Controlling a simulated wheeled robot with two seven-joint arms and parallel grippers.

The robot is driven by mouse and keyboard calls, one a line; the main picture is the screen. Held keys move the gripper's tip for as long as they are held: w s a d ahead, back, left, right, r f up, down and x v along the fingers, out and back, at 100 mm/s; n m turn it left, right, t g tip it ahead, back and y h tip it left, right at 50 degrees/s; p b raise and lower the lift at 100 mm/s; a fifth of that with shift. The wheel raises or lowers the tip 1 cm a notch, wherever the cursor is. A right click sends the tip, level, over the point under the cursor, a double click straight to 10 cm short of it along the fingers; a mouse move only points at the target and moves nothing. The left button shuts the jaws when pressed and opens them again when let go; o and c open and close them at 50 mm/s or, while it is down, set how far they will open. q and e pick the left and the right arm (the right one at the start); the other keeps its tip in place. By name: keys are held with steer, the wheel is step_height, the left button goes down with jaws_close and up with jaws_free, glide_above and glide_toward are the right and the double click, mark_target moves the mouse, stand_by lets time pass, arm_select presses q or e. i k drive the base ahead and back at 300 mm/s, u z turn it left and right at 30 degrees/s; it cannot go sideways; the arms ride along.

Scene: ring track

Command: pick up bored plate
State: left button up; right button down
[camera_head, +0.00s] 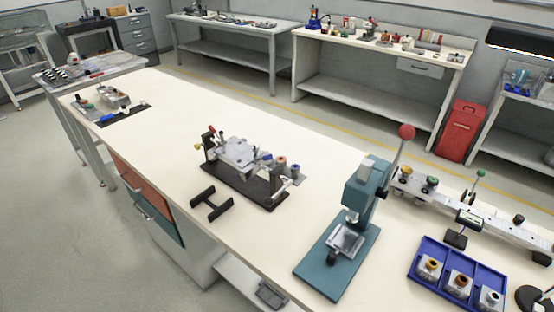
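A light grey plate (238,152) sits in a black fixture (238,190) near the middle of the long bench. It looks like the bored plate, but its holes are too small to make out surely. Small clamps and coloured knobs surround it, and part of its edge is hidden by them. Another small metal piece (346,241) sits on the base of the teal lever press (358,205), to the right of the fixture. Neither of my grippers is in view.
A black H-shaped stand (211,203) lies in front of the fixture. A blue tray (455,262) with small blocks and a long metal rail (480,215) are at the right. The bench top (170,115) left of the fixture is mostly clear.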

mark_target(237, 154)
steer(key=k, duration=0.5)
steer(key=u, duration=1.8)
steer(key=i, duration=1.5)
steer(key=z, duration=2.15)
steer(key=i, duration=0.35)
steer(key=u, duration=0.1)
